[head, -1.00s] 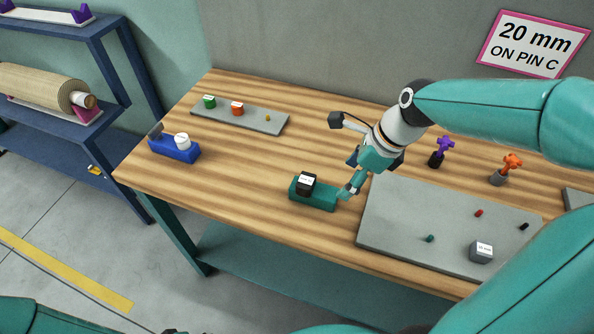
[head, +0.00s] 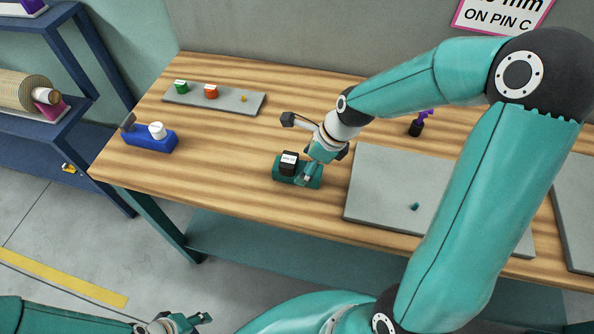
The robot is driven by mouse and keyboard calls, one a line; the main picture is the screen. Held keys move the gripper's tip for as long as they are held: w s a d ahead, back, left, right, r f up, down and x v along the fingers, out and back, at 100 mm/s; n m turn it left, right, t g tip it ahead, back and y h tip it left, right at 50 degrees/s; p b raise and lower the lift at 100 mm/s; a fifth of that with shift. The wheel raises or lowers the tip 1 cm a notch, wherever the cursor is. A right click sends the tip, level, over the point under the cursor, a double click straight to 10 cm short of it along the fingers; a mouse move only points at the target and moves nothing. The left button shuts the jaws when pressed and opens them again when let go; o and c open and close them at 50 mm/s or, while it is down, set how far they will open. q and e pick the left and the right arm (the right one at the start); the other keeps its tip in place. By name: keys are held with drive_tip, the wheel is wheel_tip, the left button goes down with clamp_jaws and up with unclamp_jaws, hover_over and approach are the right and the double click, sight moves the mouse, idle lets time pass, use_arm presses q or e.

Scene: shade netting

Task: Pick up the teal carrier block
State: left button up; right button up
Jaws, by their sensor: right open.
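The teal carrier block (head: 282,175) lies on the wooden table, left of the large grey plate. A black cube with a white label (head: 289,163) sits on its left part. My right gripper (head: 308,177) is open at the block's right part, its fingers overlapping the block in the picture. I cannot tell whether they touch it. My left gripper (head: 205,319) is at the bottom edge of the view, well away from the table top; its fingers look apart.
The grey plate (head: 385,185) right of the block bears a small teal peg (head: 415,206). A grey strip (head: 226,99) with green and orange pieces lies behind. My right arm hides much of the table's right side.

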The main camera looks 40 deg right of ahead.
sight(300, 168)
drive_tip(key=x, duration=0.5)
drive_tip(key=shift+w+r+p, duration=0.15)
drive_tip(key=shift+w+p, duration=0.15)
drive_tip(key=shift+w, duration=0.05)
drive_tip(key=shift+d, duration=0.1)
clamp_jaws()
